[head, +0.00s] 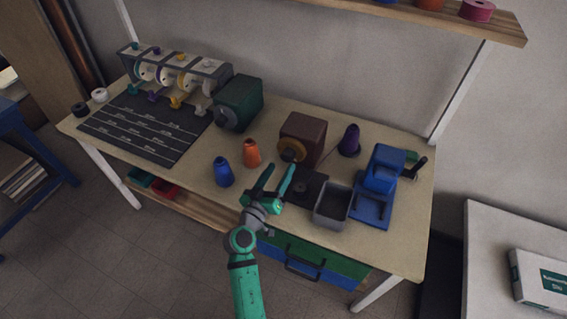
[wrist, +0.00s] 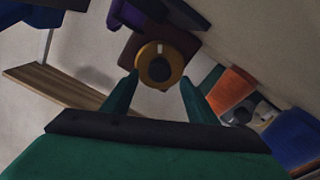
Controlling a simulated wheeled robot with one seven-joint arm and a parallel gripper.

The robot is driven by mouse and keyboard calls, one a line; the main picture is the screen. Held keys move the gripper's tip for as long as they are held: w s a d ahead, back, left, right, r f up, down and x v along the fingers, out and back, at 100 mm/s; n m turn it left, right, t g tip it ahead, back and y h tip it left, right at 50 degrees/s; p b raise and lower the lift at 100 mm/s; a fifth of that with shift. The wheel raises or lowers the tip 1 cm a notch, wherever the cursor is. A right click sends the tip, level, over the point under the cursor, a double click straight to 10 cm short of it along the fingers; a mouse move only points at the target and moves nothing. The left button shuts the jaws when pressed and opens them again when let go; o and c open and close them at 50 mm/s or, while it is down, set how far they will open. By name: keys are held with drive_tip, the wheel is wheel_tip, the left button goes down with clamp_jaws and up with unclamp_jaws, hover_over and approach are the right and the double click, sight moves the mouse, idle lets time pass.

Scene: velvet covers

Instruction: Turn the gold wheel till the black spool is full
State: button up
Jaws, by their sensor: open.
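The gold wheel (head: 292,149) is mounted on the front of a brown box (head: 309,134) on the table. In the wrist view the gold wheel (wrist: 160,65) shows as a ring with a dark centre and a pale mark at its top, in front of the brown box (wrist: 187,52). My gripper (head: 279,178) is open and empty, in front of and below the wheel. Its two fingers (wrist: 158,92) point at the wheel in the wrist view, one on each side, apparently short of it.
A blue cone (head: 223,172) and an orange cone (head: 251,153) stand left of my gripper. A grey bin (head: 332,206) and a blue machine (head: 377,187) stand to the right. A green box (head: 239,101), a purple cone (head: 349,140) and a rack of small coloured wheels (head: 176,72) stand farther back.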

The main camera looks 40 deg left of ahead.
drive_tip(key=v, duration=0.6)
drive_tip(key=shift+s, duration=0.15)
idle(0.4)
